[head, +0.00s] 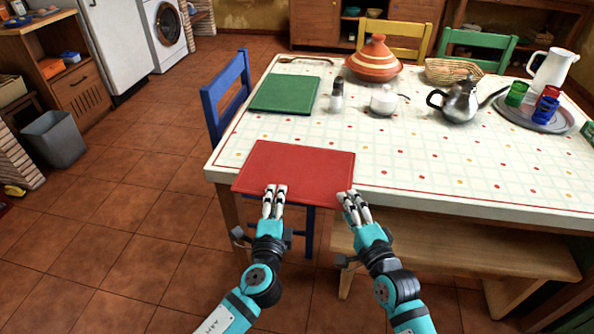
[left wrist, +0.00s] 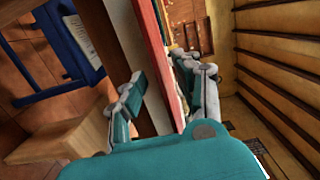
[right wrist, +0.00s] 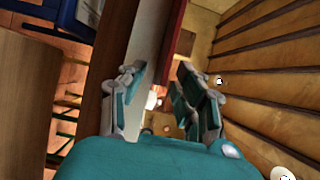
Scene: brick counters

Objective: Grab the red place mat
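The red place mat (head: 295,170) lies flat on the near left part of the table, its front edge reaching past the table's edge. My left gripper (head: 275,194) is at the mat's front edge, left of its middle. In the left wrist view its fingers (left wrist: 168,98) are spread, with the mat's red edge (left wrist: 154,45) running between them. My right gripper (head: 352,200) is by the mat's front right corner. In the right wrist view its fingers (right wrist: 160,100) are spread, and the red edge (right wrist: 173,38) shows beyond them. I see no grip on the mat.
The table (head: 450,185) bears a green mat (head: 285,93), shakers (head: 337,95), a tagine (head: 374,60), a teapot (head: 458,101) and a tray (head: 503,110) with glasses and a jug. A bench (head: 470,258) stands in front, a blue chair (head: 226,95) at left.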

